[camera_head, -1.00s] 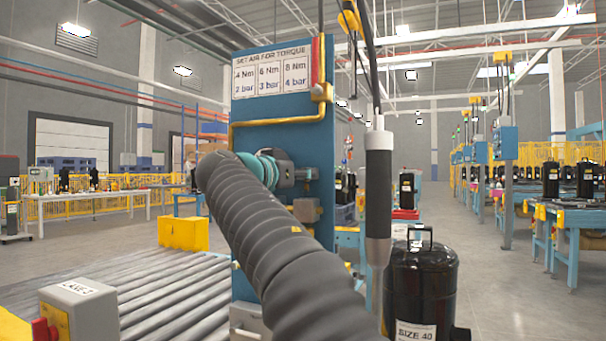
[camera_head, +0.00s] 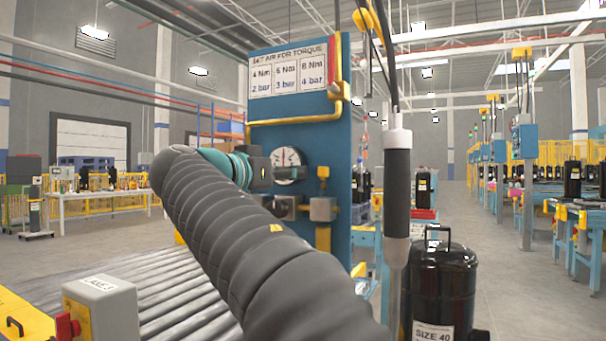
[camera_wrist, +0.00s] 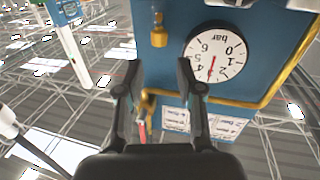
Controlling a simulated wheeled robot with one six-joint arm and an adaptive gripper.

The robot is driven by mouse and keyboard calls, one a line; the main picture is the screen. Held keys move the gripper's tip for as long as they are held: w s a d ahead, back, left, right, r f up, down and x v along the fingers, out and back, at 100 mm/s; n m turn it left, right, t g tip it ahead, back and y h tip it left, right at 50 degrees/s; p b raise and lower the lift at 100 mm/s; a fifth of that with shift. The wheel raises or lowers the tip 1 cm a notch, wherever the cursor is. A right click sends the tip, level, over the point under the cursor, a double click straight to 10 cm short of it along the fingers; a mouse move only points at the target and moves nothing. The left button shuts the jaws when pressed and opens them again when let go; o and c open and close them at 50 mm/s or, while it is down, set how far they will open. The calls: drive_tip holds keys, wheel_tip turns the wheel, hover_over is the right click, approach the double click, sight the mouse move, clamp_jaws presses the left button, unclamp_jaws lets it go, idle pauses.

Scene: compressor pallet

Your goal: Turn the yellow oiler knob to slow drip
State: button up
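The yellow oiler knob (camera_wrist: 158,38) sits on a clear sight glass (camera_wrist: 157,8) on the blue panel, upside down in the wrist view. In the head view the knob (camera_head: 323,172) is right of the gauge, above a grey block (camera_head: 322,208). My gripper (camera_wrist: 158,75) is open and empty. Its two dark fingers stand apart, with the knob lined up between them in the picture but beyond the tips, not touching. In the head view my gripper (camera_head: 258,168) is left of the gauge, its fingers not clearly seen.
A hanging grey tool (camera_head: 397,185) and a black compressor (camera_head: 440,285) stand right. A roller conveyor (camera_head: 190,295) lies below left.

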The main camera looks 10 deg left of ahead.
drive_tip(key=shift+v, duration=0.9)
drive_tip(key=shift+o, duration=1.3)
drive_tip(key=n+t+y+b, duration=0.3)
drive_tip(key=n+y, duration=0.4)
drive_tip(key=y, duration=0.4)
approach(323, 170)
drive_tip(key=w+p, duration=0.1)
drive_tip(key=w, duration=0.2)
drive_tip(key=w+p, duration=0.2)
drive_tip(key=w, duration=0.1)
drive_tip(key=w+p, duration=0.1)
drive_tip(key=w, duration=0.2)
drive_tip(key=shift+w+a+r+p, duration=0.1)
drive_tip(key=shift+w+a+p, duration=0.05)
drive_tip(key=shift+a+p, duration=0.15)
drive_tip(key=shift+c, duration=0.2)
clamp_jaws()
